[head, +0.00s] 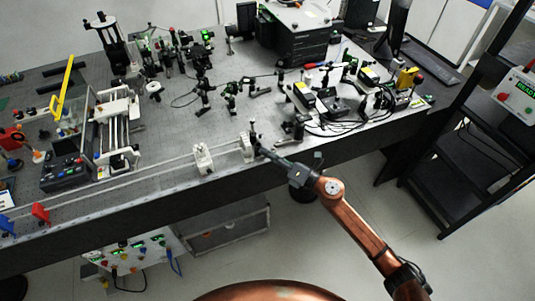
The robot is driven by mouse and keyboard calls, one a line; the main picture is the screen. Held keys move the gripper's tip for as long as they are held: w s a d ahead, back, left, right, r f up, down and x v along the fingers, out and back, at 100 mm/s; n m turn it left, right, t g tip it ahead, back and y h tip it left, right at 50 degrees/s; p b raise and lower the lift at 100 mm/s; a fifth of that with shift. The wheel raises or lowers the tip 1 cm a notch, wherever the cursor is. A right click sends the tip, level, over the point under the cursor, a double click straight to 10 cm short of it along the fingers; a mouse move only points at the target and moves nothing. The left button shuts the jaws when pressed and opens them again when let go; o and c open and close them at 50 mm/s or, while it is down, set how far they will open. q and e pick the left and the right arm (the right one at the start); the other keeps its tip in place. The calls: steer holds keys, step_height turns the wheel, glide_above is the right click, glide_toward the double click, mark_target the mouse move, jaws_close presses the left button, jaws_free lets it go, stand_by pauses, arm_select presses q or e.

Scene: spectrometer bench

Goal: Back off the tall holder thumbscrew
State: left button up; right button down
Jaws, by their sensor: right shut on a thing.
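My right gripper (259,147) is at the front edge of the optical bench. Its arm reaches in from the lower right. The gripper is shut at a small dark upright post with a knob on top, which looks like the tall holder (253,126). The thumbscrew itself is too small to make out and is hidden by the fingers. A white rail carriage (246,149) stands right beside the gripper, on the left. My left gripper is not in view.
A second white carriage (203,158) sits on the long rail (150,177) to the left. Small optic mounts (232,103) stand behind the gripper. Black cables (350,125) and a mount (292,129) crowd the right.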

steer(key=shift+f, duration=0.15)
stand_by(0.3)
steer(key=c, duration=2)
jaws_free()
steer(key=shift+o, duration=0.2)
steer(key=shift+d, duration=0.1)
steer(key=v, duration=1.2)
